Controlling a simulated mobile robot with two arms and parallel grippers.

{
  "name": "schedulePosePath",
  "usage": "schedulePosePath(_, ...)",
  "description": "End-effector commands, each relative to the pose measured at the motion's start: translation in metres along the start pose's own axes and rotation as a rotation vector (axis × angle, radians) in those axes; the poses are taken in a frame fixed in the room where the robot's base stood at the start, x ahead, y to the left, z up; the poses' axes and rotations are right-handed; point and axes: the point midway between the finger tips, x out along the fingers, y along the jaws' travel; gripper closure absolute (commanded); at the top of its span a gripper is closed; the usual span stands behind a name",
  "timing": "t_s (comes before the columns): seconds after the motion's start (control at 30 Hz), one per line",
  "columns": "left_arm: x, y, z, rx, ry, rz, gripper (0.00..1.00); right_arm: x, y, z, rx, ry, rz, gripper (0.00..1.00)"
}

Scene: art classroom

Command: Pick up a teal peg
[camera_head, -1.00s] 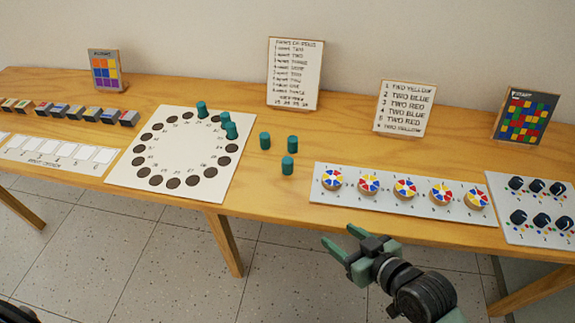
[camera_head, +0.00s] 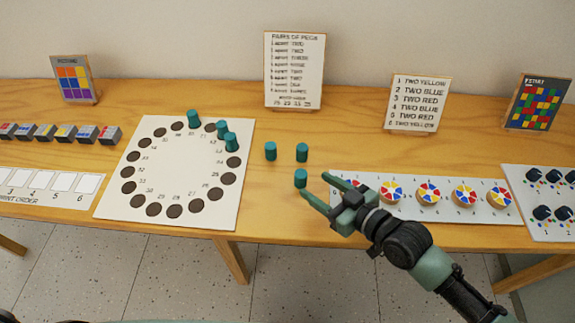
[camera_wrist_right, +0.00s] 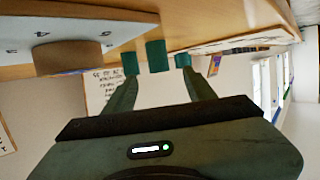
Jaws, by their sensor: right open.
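Three loose teal pegs stand upright on the wooden table: a left peg (camera_head: 270,151), a back right peg (camera_head: 302,152) and a front peg (camera_head: 300,178). Several more teal pegs (camera_head: 193,119) stand in holes of the white ring board (camera_head: 107,205). My right gripper (camera_head: 315,187) is open and empty, its fingers pointing at the front peg from the right. In the right wrist view, the teal pegs (camera_wrist_right: 157,56) show beyond the two open fingers (camera_wrist_right: 163,92), with nothing between them. My left gripper is not in view.
A white strip with colored dials (camera_head: 410,208) lies close under my right gripper. A panel of black knobs (camera_head: 520,205) is at the right. Cards, including a pegs list (camera_head: 294,70), stand along the back. Table left of the loose pegs is clear up to the board.

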Motion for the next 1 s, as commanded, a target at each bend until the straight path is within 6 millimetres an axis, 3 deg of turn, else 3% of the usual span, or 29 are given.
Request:
schedulePosePath(0.4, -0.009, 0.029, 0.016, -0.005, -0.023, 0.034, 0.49, 0.053, 0.001, -0.004, 0.001, 0.001, -0.001, 0.45)
schedulePosePath(0.6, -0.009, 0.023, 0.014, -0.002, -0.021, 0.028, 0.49, 0.074, 0.002, -0.002, 0.001, 0.001, -0.001, 0.45)
schedulePosePath(0.83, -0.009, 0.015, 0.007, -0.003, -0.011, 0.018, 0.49, 0.075, 0.001, -0.002, 0.0, 0.0, -0.001, 0.45)
schedulePosePath(0.87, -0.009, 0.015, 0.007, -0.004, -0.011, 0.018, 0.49, 0.075, 0.001, -0.002, 0.0, 0.0, -0.001, 0.51)
schedulePosePath(1.0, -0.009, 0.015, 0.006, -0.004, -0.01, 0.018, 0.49, 0.075, 0.002, -0.002, 0.0, 0.0, -0.001, 0.9)
